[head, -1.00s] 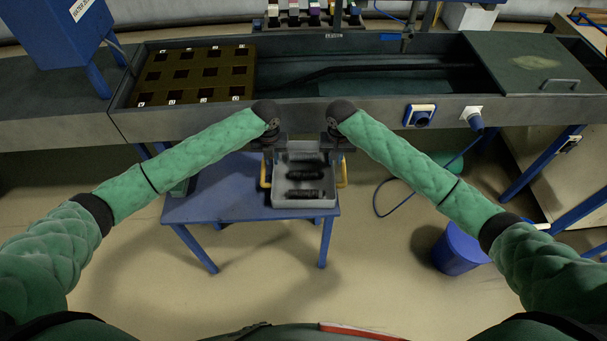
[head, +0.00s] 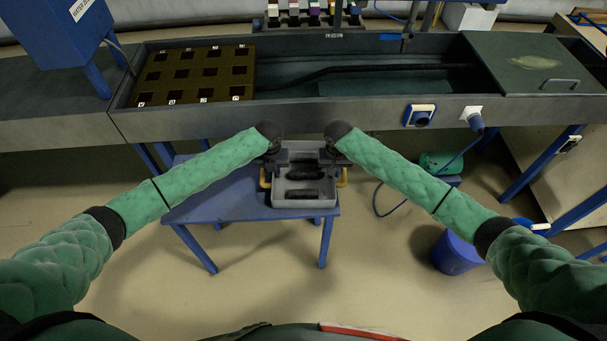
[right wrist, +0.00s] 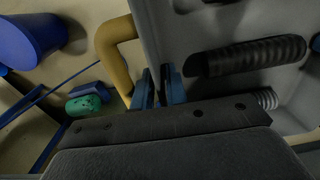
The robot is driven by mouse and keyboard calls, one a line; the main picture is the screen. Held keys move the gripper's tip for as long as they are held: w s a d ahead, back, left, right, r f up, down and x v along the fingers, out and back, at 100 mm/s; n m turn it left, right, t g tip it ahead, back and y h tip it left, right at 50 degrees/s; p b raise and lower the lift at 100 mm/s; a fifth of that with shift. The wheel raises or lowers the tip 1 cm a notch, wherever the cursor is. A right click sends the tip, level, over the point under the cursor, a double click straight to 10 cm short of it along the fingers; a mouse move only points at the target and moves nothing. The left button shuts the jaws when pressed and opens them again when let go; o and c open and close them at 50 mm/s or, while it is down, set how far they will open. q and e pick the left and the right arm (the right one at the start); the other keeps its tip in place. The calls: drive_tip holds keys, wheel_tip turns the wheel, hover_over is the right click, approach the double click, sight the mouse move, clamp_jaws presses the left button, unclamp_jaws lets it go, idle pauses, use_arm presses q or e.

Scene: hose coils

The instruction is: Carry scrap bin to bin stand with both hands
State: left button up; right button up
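The scrap bin (head: 306,204) is a grey open box with dark ribbed hose pieces in it and a yellow handle on each side. It rests on a low blue table or stand (head: 220,200); I cannot tell whether this is the bin stand. My left gripper (head: 266,170) is at the bin's left side by the handle; its fingers are hidden. My right gripper (right wrist: 158,88) is at the right side. In the right wrist view its blue fingers are a little apart at the bin's rim, beside the yellow handle (right wrist: 112,42), with no clear grip.
A long grey workbench trough (head: 380,85) runs behind the bin, with a brown slotted tray (head: 195,75) at left. The floor in front is clear.

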use_arm(q)
clamp_jaws()
use_arm(e)
clamp_jaws()
use_arm(q)
drive_tip(key=shift+w+r, duration=0.1)
drive_tip(key=shift+r, duration=0.05)
use_arm(e)
drive_tip(key=shift+w+r, duration=0.1)
idle(1.1)
use_arm(q)
drive_tip(key=shift+r, duration=0.1)
use_arm(e)
drive_tip(key=shift+r, duration=0.15)
